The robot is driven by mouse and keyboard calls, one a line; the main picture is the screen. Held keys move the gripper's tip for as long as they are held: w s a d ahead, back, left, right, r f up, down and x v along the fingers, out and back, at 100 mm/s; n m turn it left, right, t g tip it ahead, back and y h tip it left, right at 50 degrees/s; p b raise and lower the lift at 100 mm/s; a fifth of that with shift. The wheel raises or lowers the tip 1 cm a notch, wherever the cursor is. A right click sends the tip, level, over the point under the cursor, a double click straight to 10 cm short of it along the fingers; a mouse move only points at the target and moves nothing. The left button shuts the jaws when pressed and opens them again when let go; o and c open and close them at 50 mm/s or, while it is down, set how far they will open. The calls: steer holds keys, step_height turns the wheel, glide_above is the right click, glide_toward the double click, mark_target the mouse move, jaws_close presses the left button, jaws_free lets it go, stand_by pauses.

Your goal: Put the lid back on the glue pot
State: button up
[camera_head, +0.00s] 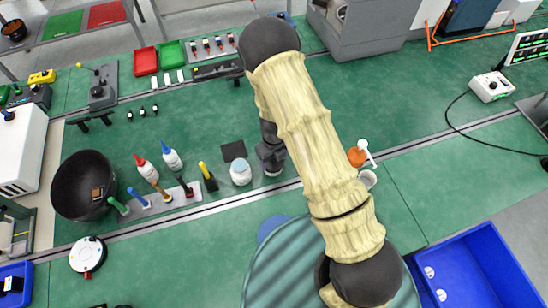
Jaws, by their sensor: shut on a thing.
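My gripper (268,158) is dark and points down at the middle of the green bench, left of my pale arm. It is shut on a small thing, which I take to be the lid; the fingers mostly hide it. A white jar with a pale blue top (241,173) stands upright just left of the gripper. Which of the two is the glue pot is not clear from this view.
A dark square pad (233,151) lies behind the white jar. Glue bottles (147,170) and a rack of coloured handles (160,197) stand to the left. A black bowl (84,186) is far left.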

stand_by(0.4)
steer(key=o, duration=1.2)
steer(key=shift+r, duration=0.15)
steer(key=shift+r+p, duration=3.4)
jaws_close()
